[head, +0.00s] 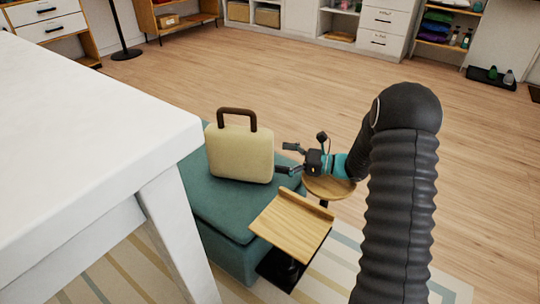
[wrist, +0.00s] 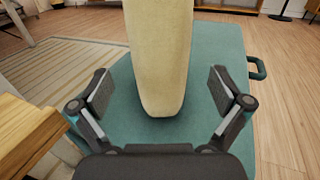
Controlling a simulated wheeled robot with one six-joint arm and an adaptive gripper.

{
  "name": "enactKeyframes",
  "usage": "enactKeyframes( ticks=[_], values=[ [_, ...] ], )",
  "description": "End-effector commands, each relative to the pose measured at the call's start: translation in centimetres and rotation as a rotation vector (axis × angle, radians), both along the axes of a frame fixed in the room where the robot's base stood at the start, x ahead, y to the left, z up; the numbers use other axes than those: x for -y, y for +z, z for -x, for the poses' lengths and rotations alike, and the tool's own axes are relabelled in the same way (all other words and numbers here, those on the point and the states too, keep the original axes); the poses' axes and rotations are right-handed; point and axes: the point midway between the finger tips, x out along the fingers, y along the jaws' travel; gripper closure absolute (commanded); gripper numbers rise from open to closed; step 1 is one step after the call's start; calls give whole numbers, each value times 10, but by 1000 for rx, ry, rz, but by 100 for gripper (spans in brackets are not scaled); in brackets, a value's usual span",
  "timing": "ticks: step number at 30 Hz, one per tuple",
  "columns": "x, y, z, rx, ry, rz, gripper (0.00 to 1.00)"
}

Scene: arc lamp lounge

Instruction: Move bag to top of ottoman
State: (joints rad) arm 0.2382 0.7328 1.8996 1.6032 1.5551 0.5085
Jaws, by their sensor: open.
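The cream bag (head: 240,155) with a brown handle (head: 237,113) stands upright on the teal ottoman (head: 217,212). In the wrist view the bag (wrist: 160,50) shows its narrow side, with its base resting on the ottoman top (wrist: 222,45). My gripper (head: 286,159) is at the bag's right side in the head view, low over the ottoman. In the wrist view my gripper (wrist: 160,85) is open, one finger out to each side of the bag, with gaps between. The bag's top is cut off in the wrist view.
A small stand with a tilted wooden top (head: 292,225) is close in front of the ottoman. A round wooden side table (head: 328,188) is under my wrist. A white table (head: 90,100) fills the left. The wooden floor behind is clear.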

Motion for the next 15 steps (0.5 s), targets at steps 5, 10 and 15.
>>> enactKeyframes(
  ticks=[5, 10, 15],
  values=[
    [33, 0, 9, 0, -3, 0, 0],
    [50, 0, 14, 0, -1, 0, 0],
    [53, 4, 20, 10, 13, 17, 0]
  ],
)
